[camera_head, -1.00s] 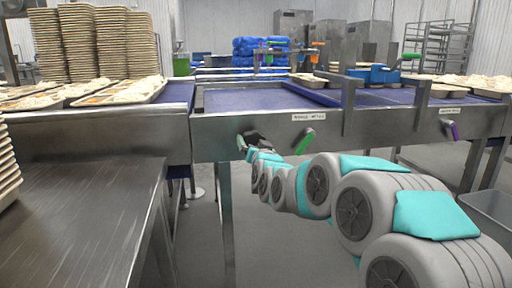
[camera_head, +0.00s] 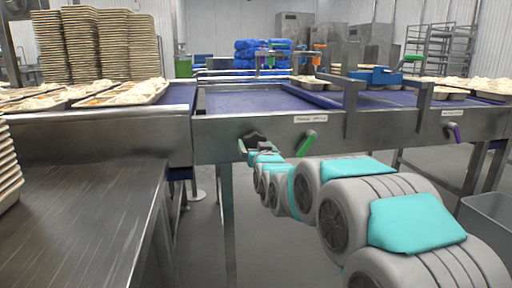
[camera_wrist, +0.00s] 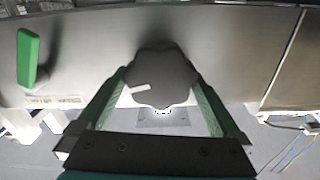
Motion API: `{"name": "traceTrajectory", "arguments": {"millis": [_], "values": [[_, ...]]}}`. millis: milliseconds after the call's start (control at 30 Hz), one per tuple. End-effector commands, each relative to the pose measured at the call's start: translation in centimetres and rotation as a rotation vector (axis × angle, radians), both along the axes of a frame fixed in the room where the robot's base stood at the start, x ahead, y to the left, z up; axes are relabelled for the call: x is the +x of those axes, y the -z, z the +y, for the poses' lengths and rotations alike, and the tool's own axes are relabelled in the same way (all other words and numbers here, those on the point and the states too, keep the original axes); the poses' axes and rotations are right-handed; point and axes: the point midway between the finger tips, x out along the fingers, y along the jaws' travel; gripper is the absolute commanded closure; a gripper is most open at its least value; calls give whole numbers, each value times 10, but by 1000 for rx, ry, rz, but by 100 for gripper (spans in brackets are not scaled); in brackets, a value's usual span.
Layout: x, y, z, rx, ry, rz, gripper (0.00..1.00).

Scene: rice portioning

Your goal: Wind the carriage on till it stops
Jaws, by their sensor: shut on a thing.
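My gripper (camera_wrist: 165,105) has its two green fingers on either side of a grey lobed knob (camera_wrist: 160,75), shut on it. The knob sits on the steel front panel and has a small pale mark on its face. In the head view the dark knob (camera_head: 254,136) shows just above my gripper (camera_head: 250,150), mostly hidden by it. A green lever (camera_head: 306,143) is on the panel to the right; it also shows in the wrist view (camera_wrist: 30,58). A blue unit (camera_head: 378,76) with a green handle stands over the belt at right. I cannot tell which part is the carriage.
A white label (camera_head: 311,118) is above the green lever. A purple lever (camera_head: 454,132) is farther right. A steel table (camera_head: 80,215) fills the lower left. Filled trays (camera_head: 122,94) line the left. The blue belt (camera_head: 258,100) behind the panel is bare.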

Motion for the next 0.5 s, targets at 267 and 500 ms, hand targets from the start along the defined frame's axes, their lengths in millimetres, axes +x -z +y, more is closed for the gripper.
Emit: {"name": "traceTrajectory", "arguments": {"millis": [267, 500], "values": [[0, 7, 1, -62, -2, -6, 49], [0, 8, 1, -111, -1, -19, 49]]}}
